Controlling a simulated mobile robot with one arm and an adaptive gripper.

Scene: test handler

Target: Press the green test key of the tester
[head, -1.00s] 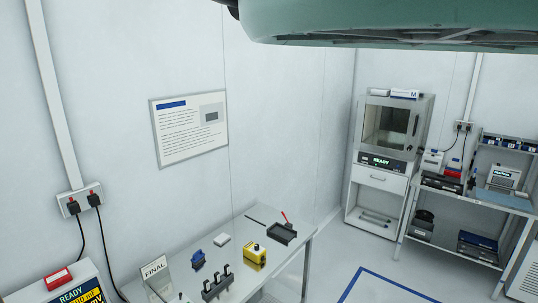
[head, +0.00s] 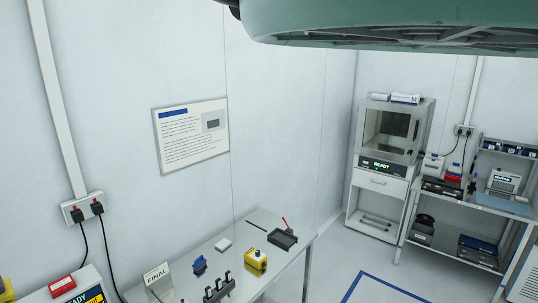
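A light-coloured device (head: 92,282) with a screen lettered "...ADY" is cut off at the lower left; a red part (head: 62,285) sits on its top. A second machine, a windowed cabinet (head: 388,128) with a lit "READY" display (head: 382,165), stands at the back right. I cannot tell from the lettering which one is the tester. No green key can be made out on either. My gripper is not in view.
A metal table (head: 290,262) marked "FINAL" (head: 157,274) bears a yellow box (head: 256,260), a blue part (head: 199,265), a black rack (head: 218,291) and a dark tray (head: 283,239). A shelved bench (head: 470,200) stands right. Blue-lined floor (head: 385,286) looks clear. A teal body fills the top.

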